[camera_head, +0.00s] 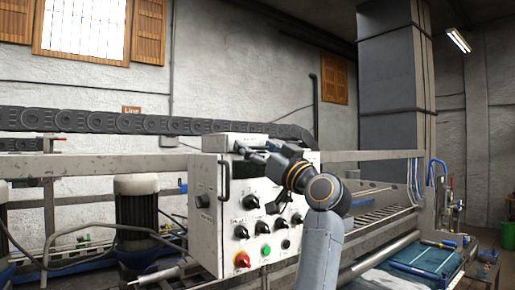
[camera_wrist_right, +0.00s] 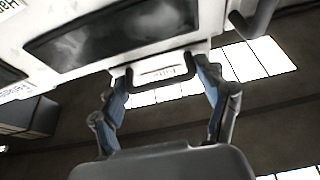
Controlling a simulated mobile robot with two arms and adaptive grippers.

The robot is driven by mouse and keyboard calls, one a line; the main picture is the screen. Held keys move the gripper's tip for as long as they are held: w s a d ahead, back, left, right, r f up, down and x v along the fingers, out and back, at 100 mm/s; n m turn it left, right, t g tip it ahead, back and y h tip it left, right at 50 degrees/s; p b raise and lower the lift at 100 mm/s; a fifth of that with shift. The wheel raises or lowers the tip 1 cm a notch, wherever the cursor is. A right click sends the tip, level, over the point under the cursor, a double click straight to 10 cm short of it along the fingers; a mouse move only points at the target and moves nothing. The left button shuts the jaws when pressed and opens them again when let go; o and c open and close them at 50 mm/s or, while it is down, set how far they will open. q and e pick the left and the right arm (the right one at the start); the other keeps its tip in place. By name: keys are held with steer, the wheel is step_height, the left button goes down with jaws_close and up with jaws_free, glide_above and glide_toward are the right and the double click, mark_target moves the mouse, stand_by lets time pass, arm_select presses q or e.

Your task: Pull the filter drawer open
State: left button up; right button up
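The filter drawer (camera_wrist_right: 165,71) shows in the right wrist view as a small white front with a blurred label and a dark U-shaped handle (camera_wrist_right: 162,82). It sits at the edge of the white control box (camera_head: 208,235). My right gripper (camera_wrist_right: 163,72) is open, its two fingers spread on either side of the handle. The fingertips are close to the handle's ends; I cannot tell whether they touch. In the head view my right gripper (camera_head: 244,149) is at the upper part of the box, and the arm hides part of the panel. My left gripper is not in view.
The box carries a black side handle (camera_head: 224,181), several black knobs, a red knob (camera_head: 242,260) and a green button (camera_head: 266,250). A dark window (camera_wrist_right: 115,30) is beside the drawer in the wrist view. A motor (camera_head: 137,215) and rails (camera_head: 90,166) stand at left.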

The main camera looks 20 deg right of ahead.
steer(key=shift+d, duration=0.1)
steer(key=c, duration=0.3)
steer(key=shift+s+d+f+b, duration=0.1)
steer(key=shift+s+d+b, duration=0.05)
steer(key=shift+s+b, duration=0.25)
steer(key=shift+c, duration=0.4)
steer(key=s+d+b, duration=0.4)
steer(key=s+b, duration=0.1)
steer(key=s, duration=0.5)
steer(key=shift+s+b, duration=0.35)
steer(key=o, duration=1.4)
steer(key=shift+d, duration=0.1)
